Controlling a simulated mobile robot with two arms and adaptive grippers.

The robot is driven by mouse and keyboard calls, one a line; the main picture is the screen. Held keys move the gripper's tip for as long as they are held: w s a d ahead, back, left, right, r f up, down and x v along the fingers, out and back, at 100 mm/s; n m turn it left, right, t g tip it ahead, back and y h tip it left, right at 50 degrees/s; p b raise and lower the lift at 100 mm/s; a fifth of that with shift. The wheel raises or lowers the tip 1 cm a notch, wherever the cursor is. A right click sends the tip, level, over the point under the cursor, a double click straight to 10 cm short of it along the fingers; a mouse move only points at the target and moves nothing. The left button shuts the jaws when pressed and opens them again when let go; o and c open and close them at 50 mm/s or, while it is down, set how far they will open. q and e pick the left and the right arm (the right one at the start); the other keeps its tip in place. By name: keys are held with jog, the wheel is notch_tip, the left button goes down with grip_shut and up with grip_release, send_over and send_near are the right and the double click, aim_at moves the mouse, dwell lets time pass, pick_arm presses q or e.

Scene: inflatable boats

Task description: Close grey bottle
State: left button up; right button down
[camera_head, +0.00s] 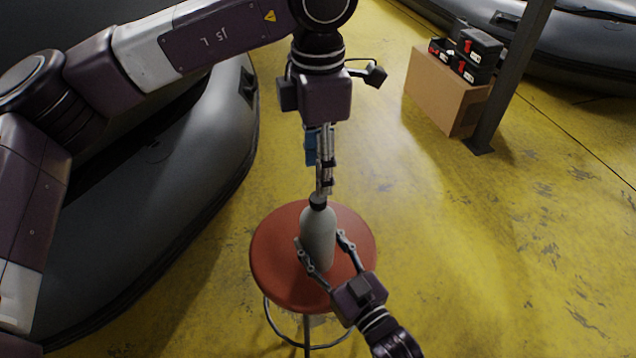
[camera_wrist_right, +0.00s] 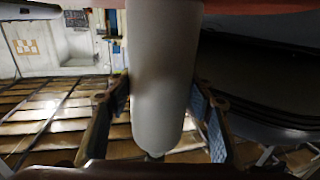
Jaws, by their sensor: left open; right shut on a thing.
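The grey bottle (camera_head: 318,240) stands upright on the round red stool (camera_head: 270,255), with a black cap (camera_head: 317,200) at its top. I cannot tell how tightly the cap sits. My right gripper (camera_head: 320,241) reaches in from the lower right and is shut on the bottle's body, one finger on each side. In the right wrist view the bottle (camera_wrist_right: 162,75) fills the middle between the blue-padded fingers (camera_wrist_right: 163,108). My left gripper (camera_head: 323,188) points down from above, open, its fingertips right at or just above the cap; contact is unclear.
A dark inflatable boat (camera_head: 190,190) lies left of the stool, and another (camera_head: 575,45) lies at the back right. A cardboard box (camera_head: 440,92) with black and red cases (camera_head: 475,55) stands beside a dark post (camera_head: 512,75). The yellow floor right of the stool is clear.

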pick_arm(q)
notch_tip(320, 180, up, 6)
jog(key=shift+f, duration=0.1)
pick_arm(e)
jog(key=c, duration=0.9)
grip_release()
jog(key=shift+o, duration=0.2)
jog(key=v, duration=1.2)
jog(key=shift+d, duration=0.1)
